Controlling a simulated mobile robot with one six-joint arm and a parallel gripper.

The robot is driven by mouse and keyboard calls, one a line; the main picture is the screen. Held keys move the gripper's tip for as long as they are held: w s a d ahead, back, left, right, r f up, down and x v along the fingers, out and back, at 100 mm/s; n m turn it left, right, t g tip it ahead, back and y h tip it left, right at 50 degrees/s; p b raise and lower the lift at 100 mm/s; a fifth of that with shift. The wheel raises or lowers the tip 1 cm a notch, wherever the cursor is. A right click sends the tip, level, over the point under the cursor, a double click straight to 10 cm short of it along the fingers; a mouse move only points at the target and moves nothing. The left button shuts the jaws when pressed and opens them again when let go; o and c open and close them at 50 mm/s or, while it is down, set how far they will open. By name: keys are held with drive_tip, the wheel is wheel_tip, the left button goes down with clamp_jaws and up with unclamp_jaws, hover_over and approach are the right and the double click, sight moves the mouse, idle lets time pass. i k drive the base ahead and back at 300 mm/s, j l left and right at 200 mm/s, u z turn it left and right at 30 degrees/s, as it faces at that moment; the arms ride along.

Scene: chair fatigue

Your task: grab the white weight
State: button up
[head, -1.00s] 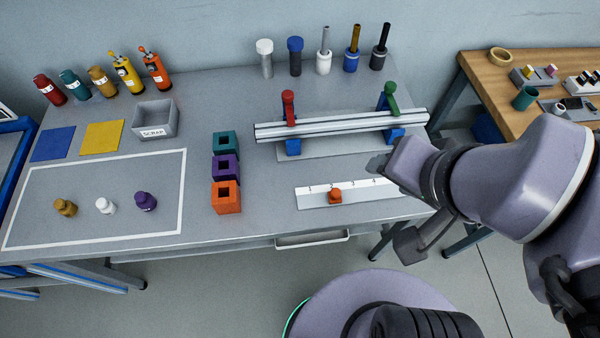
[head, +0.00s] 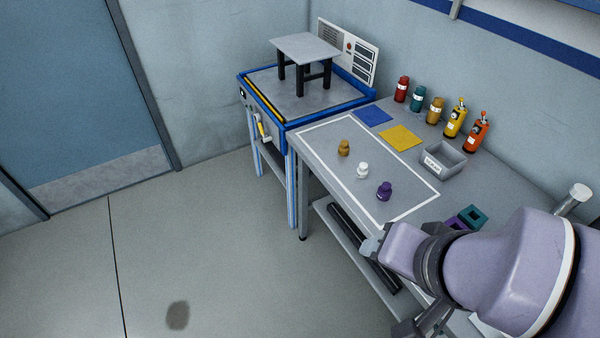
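The white weight (head: 362,171) is a small knobbed piece standing upright inside the white outlined rectangle on the grey table (head: 325,160). It stands between a brown-gold weight (head: 343,147) and a purple weight (head: 384,191), apart from both. My gripper (head: 388,287) is at the lower right, nearer the camera than the weights and apart from them. Its two dark fingers show wide apart with nothing seen between them. Part of it is hidden by my own arm.
A scrap bin (head: 442,160), blue mat (head: 373,115), yellow mat (head: 402,138) and several bottles (head: 436,110) stand behind the weights. A blue-framed bench (head: 284,120) with a small black-legged table (head: 306,50) adjoins at left.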

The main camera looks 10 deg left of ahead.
sight(362, 171)
drive_tip(key=i+j+z, duration=0.2)
drive_tip(key=z, duration=0.2)
drive_tip(key=i+j+z, duration=0.35)
drive_tip(key=j+z, duration=0.4)
drive_tip(key=i+j+z, duration=0.15)
drive_tip(key=j+z, duration=0.2)
drive_tip(key=i+j+z, duration=0.1)
drive_tip(key=j+z, duration=0.7)
